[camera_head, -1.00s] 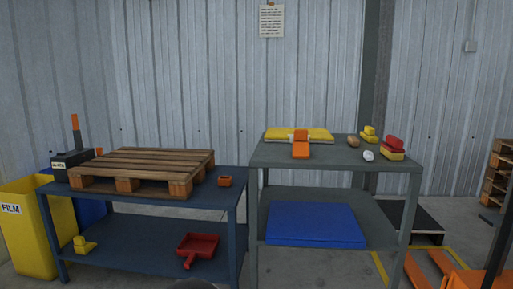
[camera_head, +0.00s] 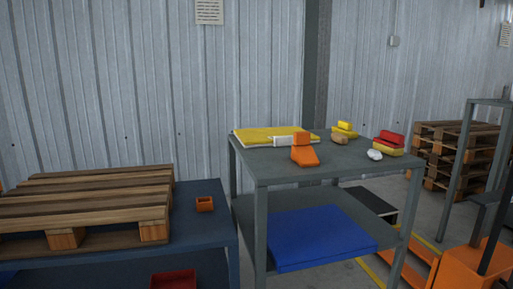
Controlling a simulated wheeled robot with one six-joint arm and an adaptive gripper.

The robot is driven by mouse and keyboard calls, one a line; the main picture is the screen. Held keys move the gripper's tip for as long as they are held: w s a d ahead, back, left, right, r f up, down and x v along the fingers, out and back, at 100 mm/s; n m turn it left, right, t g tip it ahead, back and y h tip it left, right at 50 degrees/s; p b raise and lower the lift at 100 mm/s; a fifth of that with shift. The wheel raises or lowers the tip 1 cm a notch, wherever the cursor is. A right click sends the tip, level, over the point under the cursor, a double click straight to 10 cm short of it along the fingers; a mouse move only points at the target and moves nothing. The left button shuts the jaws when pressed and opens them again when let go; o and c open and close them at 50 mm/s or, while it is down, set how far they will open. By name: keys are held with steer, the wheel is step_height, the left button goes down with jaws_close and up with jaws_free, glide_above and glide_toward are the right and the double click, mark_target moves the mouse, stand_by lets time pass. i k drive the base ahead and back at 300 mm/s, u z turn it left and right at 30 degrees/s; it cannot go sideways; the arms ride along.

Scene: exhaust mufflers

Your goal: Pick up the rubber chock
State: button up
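No object is plainly marked as the rubber chock, and I cannot tell which one it is. On the grey table (camera_head: 350,166) stands an orange wedge-like block (camera_head: 304,155) with a raised back, near the front left. A stepped yellow block (camera_head: 343,131) is at the back right, and a red-and-yellow block (camera_head: 387,146) is at the right edge. A small orange open block (camera_head: 205,204) sits on the blue table (camera_head: 205,235) at left. My gripper is not in view.
A yellow folded item (camera_head: 268,135), a brown lump (camera_head: 339,139) and a white lump (camera_head: 375,155) share the grey tabletop. A blue mat (camera_head: 318,237) lies on its lower shelf. A wooden pallet (camera_head: 88,198) covers much of the blue table. An orange pallet truck (camera_head: 474,268) stands at right.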

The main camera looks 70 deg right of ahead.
mark_target(303, 153)
steer(key=i, duration=0.7)
steer(key=z, duration=2.35)
